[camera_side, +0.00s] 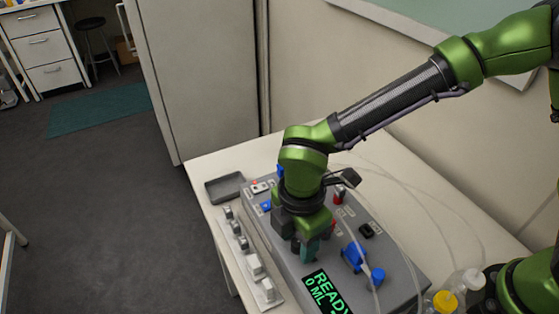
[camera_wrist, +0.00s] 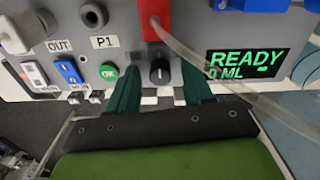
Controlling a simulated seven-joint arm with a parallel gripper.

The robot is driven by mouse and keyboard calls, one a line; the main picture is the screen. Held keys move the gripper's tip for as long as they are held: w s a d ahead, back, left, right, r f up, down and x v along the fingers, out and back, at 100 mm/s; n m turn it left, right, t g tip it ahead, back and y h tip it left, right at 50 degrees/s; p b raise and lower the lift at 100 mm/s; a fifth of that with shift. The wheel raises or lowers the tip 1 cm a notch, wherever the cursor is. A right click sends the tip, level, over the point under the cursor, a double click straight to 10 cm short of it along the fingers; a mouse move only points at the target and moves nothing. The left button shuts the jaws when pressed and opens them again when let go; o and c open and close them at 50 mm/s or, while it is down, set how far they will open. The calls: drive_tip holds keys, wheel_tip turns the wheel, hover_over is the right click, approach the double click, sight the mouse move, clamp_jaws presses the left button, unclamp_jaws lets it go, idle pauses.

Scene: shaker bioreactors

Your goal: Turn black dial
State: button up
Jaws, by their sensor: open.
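The black dial (camera_wrist: 159,72) is a small round knob with a light pointer mark on the grey panel (camera_wrist: 215,38), and it shows in the wrist view. My gripper (camera_wrist: 161,80) is open, with one green finger to the left of the dial and one to the right. I see gaps between the fingers and the dial, and I cannot tell how far the tips reach down beside it. In the side view my gripper (camera_side: 304,250) is low over the grey device (camera_side: 382,262). The dial is hidden behind it there.
A green OK button (camera_wrist: 108,71), a blue switch (camera_wrist: 69,71) and a red part (camera_wrist: 156,18) with a clear tube (camera_wrist: 205,62) surround the dial. A READY display (camera_wrist: 246,63) is to the right. Blue parts (camera_side: 354,257) and bottles (camera_side: 445,301) stand right in the side view.

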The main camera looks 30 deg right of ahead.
drive_tip(key=shift+c, duration=0.2)
clamp_jaws()
drive_tip(key=shift+m, duration=0.5)
drive_tip(key=m, duration=0.5)
drive_tip(key=shift+m, duration=0.3)
drive_tip(key=m, duration=0.5)
drive_tip(key=shift+r+m, duration=0.1)
drive_tip(key=shift+m, duration=0.3)
drive_tip(key=shift+o, duration=0.2)
unclamp_jaws()
